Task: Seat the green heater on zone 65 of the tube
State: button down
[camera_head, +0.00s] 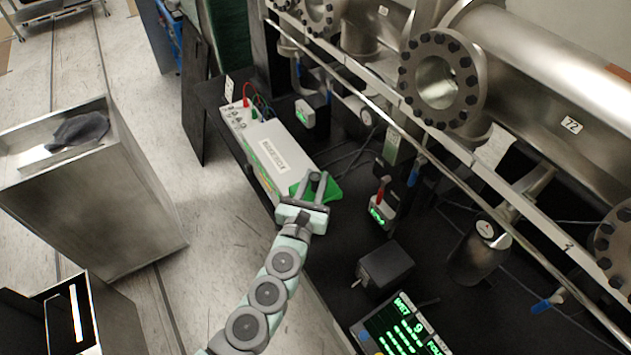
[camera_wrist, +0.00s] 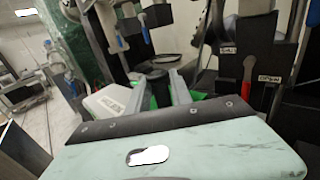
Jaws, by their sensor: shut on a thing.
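The green heater (camera_head: 333,190) is at the fingertips of my gripper (camera_head: 316,182), beside the front end of a white instrument box. Green shows on both sides of the fingers. My gripper is shut on the heater. In the wrist view, green parts of the heater (camera_wrist: 197,95) show around the fingers of my gripper (camera_wrist: 158,92), with a dark round part between them. The metal tube (camera_head: 530,65) runs across the upper right, away from the gripper, and carries a plate reading 72 (camera_head: 571,124). I see no readable 65 label.
The white instrument box (camera_head: 275,150) lies on the black bench (camera_head: 335,265). A metal rail (camera_head: 400,110) runs between gripper and tube. A bolted flange (camera_head: 437,82), a black box (camera_head: 386,265), a red-handled device (camera_head: 381,208) and a green-lit display (camera_head: 400,328) stand nearby. A metal cabinet (camera_head: 95,195) is left.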

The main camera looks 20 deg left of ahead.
jog(key=shift+r+p, duration=2.35)
jog(key=shift+r, duration=0.3)
